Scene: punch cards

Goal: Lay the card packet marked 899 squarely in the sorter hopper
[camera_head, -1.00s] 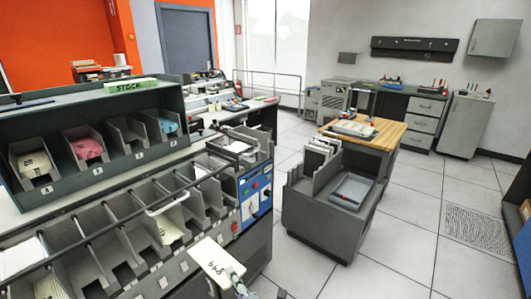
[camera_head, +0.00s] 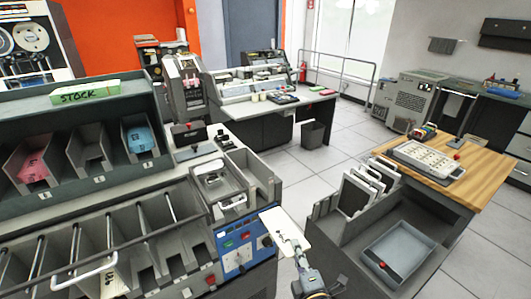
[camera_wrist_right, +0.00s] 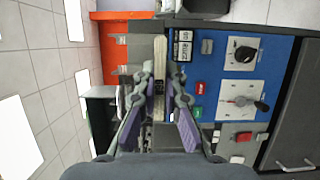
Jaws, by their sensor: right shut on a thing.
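The white card packet (camera_head: 283,226) is held on end in my right gripper (camera_head: 296,248), just right of the sorter's blue control panel (camera_head: 243,246). Its number is not readable in the head view. In the right wrist view the packet shows edge-on (camera_wrist_right: 160,62) between the two fingers (camera_wrist_right: 160,100), which are shut on it. The sorter hopper (camera_head: 213,183) appears to be the grey bay with a metal plate above the blue panel, up and left of the packet. The packet is apart from it. My left gripper is not in view.
The sorter's pockets (camera_head: 110,240) run along the lower left, with rods above them. The STOCK rack (camera_head: 80,125) stands behind. A grey cart (camera_head: 360,245) with upright dividers and a blue tray (camera_head: 400,248) stands at right. Floor shows between sorter and cart.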

